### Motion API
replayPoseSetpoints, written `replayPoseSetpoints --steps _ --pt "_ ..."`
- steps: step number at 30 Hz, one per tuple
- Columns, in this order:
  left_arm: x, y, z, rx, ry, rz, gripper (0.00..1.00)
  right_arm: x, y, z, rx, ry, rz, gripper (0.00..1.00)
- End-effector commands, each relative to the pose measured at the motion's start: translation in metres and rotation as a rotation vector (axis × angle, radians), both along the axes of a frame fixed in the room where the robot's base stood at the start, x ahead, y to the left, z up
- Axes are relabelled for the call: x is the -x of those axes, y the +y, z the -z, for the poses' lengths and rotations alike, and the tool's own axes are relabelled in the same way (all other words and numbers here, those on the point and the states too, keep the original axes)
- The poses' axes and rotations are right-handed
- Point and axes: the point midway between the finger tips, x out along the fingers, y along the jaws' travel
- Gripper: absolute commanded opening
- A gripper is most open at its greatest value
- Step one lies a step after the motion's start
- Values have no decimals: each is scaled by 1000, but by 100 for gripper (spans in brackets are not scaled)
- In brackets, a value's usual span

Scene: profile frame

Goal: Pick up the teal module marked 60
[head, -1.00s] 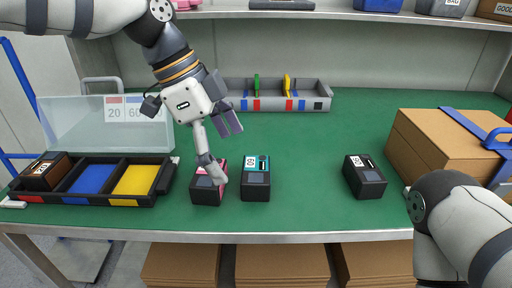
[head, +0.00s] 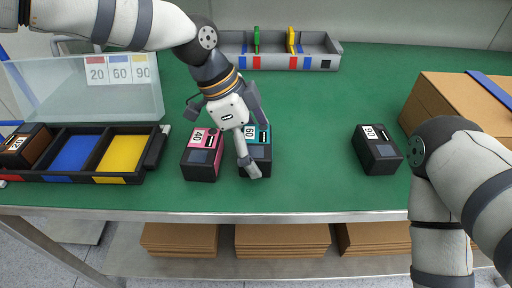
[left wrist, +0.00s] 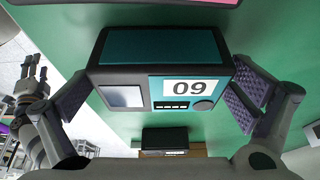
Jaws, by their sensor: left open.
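The teal module marked 60 (head: 264,153) stands on the green bench, right of the pink module marked 40 (head: 201,158). In the left wrist view the teal module (left wrist: 165,50) fills the middle, its 60 label upside down. My left gripper (head: 255,145) is open over it, and one finger hides part of it in the head view. In the left wrist view my left gripper (left wrist: 160,96) has one padded finger at each side of the module. I cannot tell whether they touch it. My right arm shows at the right, its gripper out of view.
A black tray (head: 80,178) at the left has blue and yellow compartments and holds a brown module (head: 24,146). A sign (head: 120,70) reads 20, 60, 90. A dark module (head: 377,152) stands right.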

Motion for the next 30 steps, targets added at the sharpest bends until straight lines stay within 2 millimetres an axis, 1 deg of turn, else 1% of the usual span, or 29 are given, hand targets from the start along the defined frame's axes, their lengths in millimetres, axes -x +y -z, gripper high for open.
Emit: replayPoseSetpoints --steps 4,5,6,8,9,11,12,20,23,26,27,29,30 --pt "0 0 -1 0 -2 -1 100 0 0 0 0 -1 0 40" --pt "0 0 -1 0 -2 -1 98 0 0 0 0 -1 0 40" --pt "0 0 -1 0 -1 0 89 0 0 0 0 -1 0 40" --pt "0 0 -1 0 -1 -1 75 0 0 0 0 -1 0 40" --pt "0 0 -1 0 -1 -1 66 0 0 0 0 -1 0 40" --pt "0 0 -1 0 -1 -1 52 0 0 0 0 0 0 40" --pt "0 0 -1 0 -1 -1 49 0 0 0 0 0 0 40" --pt "-1 0 -2 0 -1 -2 49 0 0 0 0 0 0 40" --pt "-1 0 -10 0 -2 -2 49 -1 0 -1 0 -2 0 40" --pt "-1 0 -29 1 -5 -2 49 -1 0 -2 0 -5 0 40" --pt "2 1 -40 1 -7 -1 49 -3 0 -3 0 -10 0 40" --pt "15 4 -58 0 -11 0 49 -9 0 -9 0 -29 0 40" --pt "25 6 -71 0 -14 0 49 -12 0 -13 0 -41 0 40"
